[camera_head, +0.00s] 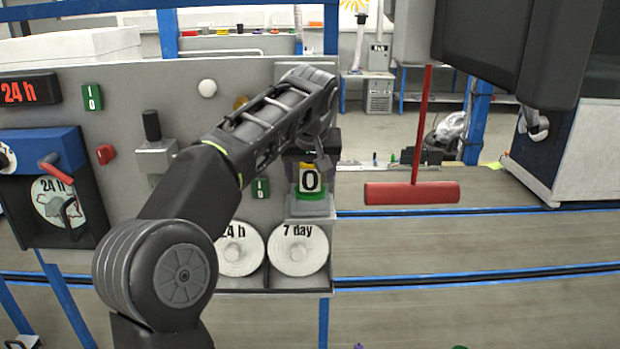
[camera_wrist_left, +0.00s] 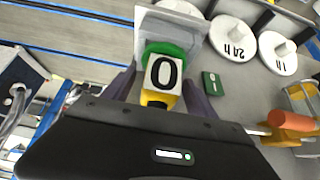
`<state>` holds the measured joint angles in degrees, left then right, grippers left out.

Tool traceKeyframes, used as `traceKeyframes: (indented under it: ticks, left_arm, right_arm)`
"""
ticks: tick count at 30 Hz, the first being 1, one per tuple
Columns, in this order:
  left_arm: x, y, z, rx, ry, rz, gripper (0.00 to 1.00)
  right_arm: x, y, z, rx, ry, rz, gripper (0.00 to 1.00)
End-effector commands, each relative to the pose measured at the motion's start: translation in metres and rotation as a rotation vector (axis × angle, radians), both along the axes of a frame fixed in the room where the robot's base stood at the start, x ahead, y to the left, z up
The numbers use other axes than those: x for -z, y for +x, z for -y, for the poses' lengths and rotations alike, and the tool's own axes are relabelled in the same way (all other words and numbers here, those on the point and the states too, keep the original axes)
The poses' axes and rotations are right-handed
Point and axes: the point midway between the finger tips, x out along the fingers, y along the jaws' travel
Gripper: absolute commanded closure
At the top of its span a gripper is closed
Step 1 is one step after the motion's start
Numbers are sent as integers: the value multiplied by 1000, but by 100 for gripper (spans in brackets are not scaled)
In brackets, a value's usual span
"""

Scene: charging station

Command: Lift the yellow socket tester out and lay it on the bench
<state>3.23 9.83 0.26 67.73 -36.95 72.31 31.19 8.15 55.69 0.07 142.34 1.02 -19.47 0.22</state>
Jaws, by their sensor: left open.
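The yellow socket tester (camera_head: 309,166), with a white face marked 0 and a green part, sits upright in a grey holder (camera_head: 312,208) on the panel's right side. In the left wrist view the tester (camera_wrist_left: 157,98) is seen close, with its green part at the grey holder (camera_wrist_left: 145,42). My left gripper (camera_head: 308,176) is at the tester, one dark finger on each side of it. In the left wrist view the fingers (camera_wrist_left: 161,90) are spread around it; whether they touch it is unclear. My right gripper is not in view.
White dials marked 24 h (camera_head: 238,255) and 7 day (camera_head: 298,250) sit just below the holder. Left on the grey panel (camera_head: 190,115) are a black knob (camera_head: 151,125) and a red-handled blue box (camera_head: 40,148).

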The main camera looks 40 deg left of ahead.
Motion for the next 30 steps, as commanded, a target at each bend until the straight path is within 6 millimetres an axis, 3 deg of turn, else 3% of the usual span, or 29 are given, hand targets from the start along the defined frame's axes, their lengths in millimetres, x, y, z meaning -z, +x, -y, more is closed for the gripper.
traceKeyframes:
  ticks: [9, 30]
  left_arm:
    - [0, 0, 0, 0, 0, 0, 34]
    - [0, 0, 0, 0, 0, 0, 92]
  right_arm:
    - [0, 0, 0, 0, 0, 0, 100]
    - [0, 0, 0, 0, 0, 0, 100]
